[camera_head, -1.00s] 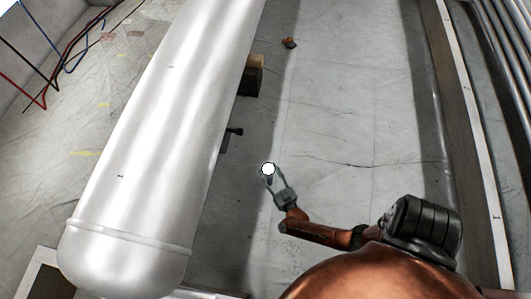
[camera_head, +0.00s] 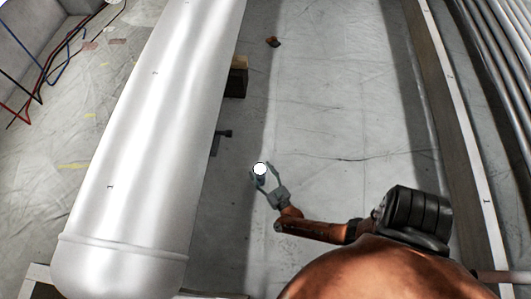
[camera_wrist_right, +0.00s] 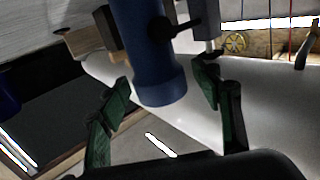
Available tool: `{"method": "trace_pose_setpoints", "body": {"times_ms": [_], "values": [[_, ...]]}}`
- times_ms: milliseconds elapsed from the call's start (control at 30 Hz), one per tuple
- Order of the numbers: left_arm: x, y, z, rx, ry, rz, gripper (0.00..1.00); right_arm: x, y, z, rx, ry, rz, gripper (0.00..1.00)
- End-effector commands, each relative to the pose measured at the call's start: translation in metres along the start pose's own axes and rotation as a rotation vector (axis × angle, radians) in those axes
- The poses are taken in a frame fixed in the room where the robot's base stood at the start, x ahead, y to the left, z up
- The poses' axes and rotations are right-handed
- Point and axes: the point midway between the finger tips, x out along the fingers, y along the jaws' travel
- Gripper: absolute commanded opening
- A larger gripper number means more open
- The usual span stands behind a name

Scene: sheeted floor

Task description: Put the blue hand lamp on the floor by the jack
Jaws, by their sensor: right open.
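The blue hand lamp (camera_wrist_right: 160,75) shows in the right wrist view as a blue cylinder between my right fingers, with gaps at its sides. In the head view its round white face (camera_head: 260,169) points up at the camera; its base is hidden, so I cannot tell whether it touches the floor. My right gripper (camera_head: 267,178) is open around the lamp; its green fingers also show in the wrist view (camera_wrist_right: 160,100). A dark piece with a short handle (camera_head: 221,137), probably the jack, lies left of the lamp, beside the tank. My left gripper is not in view.
A long white tank (camera_head: 150,140) fills the left. A dark block with a wooden top (camera_head: 237,77) stands at its side. A small orange-brown object (camera_head: 272,42) lies farther off. Pipes (camera_head: 500,80) run along the right. The sheeted floor (camera_head: 340,120) between is mostly clear.

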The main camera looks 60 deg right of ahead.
Motion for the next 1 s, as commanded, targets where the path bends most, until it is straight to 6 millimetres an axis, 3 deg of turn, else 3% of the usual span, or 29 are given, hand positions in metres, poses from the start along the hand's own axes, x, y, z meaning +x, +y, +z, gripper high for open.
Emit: {"method": "trace_pose_setpoints", "body": {"times_ms": [167, 300, 600, 1000], "values": [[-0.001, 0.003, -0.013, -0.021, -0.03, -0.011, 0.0, -0.024, 0.0, -0.003, 0.001, -0.001, 0.001, 0.59], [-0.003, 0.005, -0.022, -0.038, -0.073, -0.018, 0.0, -0.055, 0.0, -0.003, 0.0, 0.0, 0.0, 0.59], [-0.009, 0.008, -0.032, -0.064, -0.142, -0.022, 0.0, -0.107, 0.0, -0.002, 0.0, 0.0, 0.001, 0.59], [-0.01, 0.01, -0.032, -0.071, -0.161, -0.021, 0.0, -0.122, -0.001, 0.0, 0.003, -0.008, -0.014, 0.59]]}}
